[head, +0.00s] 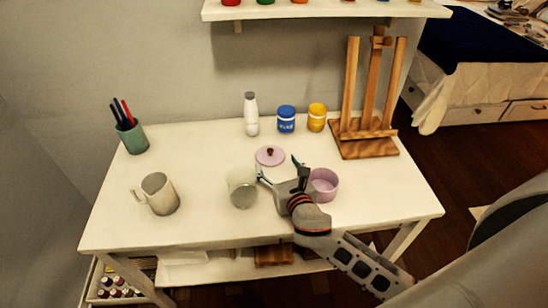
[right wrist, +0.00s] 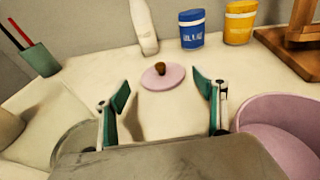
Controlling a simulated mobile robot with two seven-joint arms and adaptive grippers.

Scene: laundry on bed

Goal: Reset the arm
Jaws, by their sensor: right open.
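My right gripper (head: 281,176) reaches in from the lower right over the middle of the white table (head: 215,222). In the right wrist view its two green-padded fingers (right wrist: 161,100) stand wide apart with nothing between them. Beyond the fingertips is a pink lid (head: 270,156) with a brown knob, which also shows in the right wrist view (right wrist: 160,77). A pink bowl (head: 324,184) is just right of the gripper, partly hidden by it. A clear glass (head: 242,188) is just to its left. My left gripper is not in view.
A grey mug (head: 159,194) and a green pen cup (head: 132,138) stand on the left. A white bottle (head: 251,114), a blue jar (head: 286,119), a yellow jar (head: 317,117) and a wooden easel (head: 366,138) line the back. A shelf (head: 330,12) hangs above.

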